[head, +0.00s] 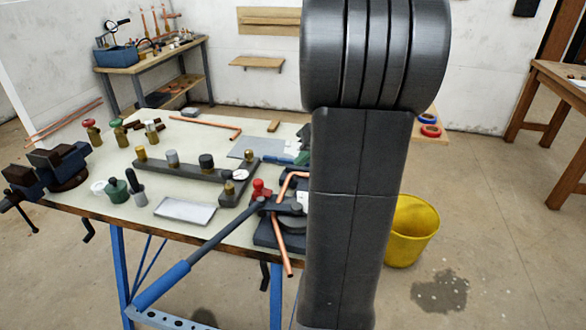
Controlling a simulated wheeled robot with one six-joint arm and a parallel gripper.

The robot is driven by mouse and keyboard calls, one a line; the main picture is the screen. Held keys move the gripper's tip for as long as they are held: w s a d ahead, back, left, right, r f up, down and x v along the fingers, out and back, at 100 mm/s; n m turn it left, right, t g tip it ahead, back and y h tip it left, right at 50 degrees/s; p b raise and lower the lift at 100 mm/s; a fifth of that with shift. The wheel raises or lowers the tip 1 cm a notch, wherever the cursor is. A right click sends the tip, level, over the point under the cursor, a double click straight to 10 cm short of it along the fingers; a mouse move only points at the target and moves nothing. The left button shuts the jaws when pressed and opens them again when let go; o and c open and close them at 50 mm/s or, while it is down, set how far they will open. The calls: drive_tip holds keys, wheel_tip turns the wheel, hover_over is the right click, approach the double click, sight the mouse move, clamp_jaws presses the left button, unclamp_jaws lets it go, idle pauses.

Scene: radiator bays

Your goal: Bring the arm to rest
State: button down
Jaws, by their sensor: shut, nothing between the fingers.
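My arm (360,190) stands upright as a large black column in the head view, right of centre. Its thick rounded, ribbed upper part (375,55) reaches the top of the picture. My gripper is not in this view, so its place cannot be told. The arm hides the right end of the workbench and part of what lies there.
A workbench (90,195) left of my arm carries a vise (60,168), a dark manifold bar (185,171), a white tray (184,210) and a pipe bender with blue handle (165,285). A yellow bucket (412,232) stands on the floor right of my arm. Floor further right is open.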

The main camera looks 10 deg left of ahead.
drive_tip(key=shift+v, duration=0.95)
drive_tip(key=shift+a, duration=0.15)
